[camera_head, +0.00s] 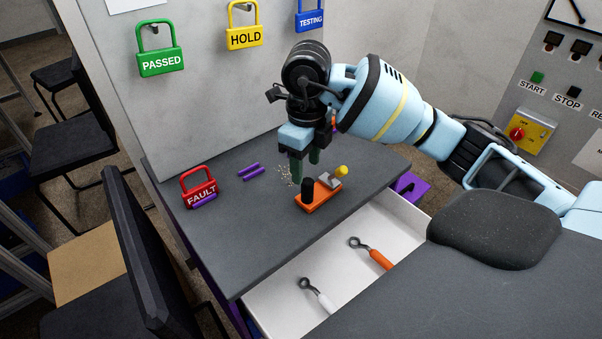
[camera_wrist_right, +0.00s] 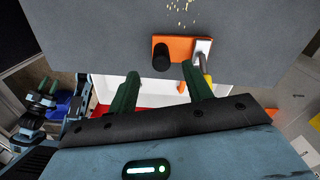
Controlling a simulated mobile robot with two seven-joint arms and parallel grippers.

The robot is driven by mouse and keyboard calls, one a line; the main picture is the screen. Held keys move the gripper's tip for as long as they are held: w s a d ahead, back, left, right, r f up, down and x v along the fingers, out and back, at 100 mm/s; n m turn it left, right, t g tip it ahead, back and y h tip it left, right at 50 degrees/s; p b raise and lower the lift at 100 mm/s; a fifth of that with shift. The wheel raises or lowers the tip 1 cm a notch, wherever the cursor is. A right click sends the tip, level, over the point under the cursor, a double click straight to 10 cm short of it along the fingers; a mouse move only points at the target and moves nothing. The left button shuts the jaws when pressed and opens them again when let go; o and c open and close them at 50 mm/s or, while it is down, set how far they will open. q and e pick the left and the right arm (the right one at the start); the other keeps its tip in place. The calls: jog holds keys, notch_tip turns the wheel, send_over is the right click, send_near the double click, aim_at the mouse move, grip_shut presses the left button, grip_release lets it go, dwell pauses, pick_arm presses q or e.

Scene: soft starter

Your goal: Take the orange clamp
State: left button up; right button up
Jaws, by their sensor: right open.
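The orange clamp (camera_head: 318,200) lies on the dark grey tabletop, near the edge above the open drawer. It has an orange base, a black upright cylinder, a grey metal part and a yellow knob. My right gripper (camera_head: 305,174) is open and empty, with its green fingers pointing down just behind and above the clamp. In the right wrist view the clamp (camera_wrist_right: 181,44) lies past the fingertips of my right gripper (camera_wrist_right: 160,69), apart from them.
The open white drawer (camera_head: 282,306) holds an orange-handled tool (camera_head: 374,255) and a white-handled tool (camera_head: 318,294). Pale crumbs (camera_head: 287,168) lie near the gripper. Padlocks hang on the back panel (camera_head: 205,100).

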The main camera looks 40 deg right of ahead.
aim_at(308, 180)
jog(key=shift+s, duration=0.1)
jog(key=shift+s+f, duration=0.1)
jog(key=shift+f, duration=0.05)
jog(key=shift+s+f, duration=0.1)
jog(key=shift+f, duration=1.15)
notch_tip(308, 180, down, 5)
jog(key=shift+d+r, duration=0.1)
pick_arm(q)
jog(key=shift+s+r, duration=0.1)
jog(key=shift+s, duration=0.1)
jog(key=shift+s+f, duration=0.2)
jog(key=shift+s, duration=0.25)
pick_arm(e)
grip_shut()
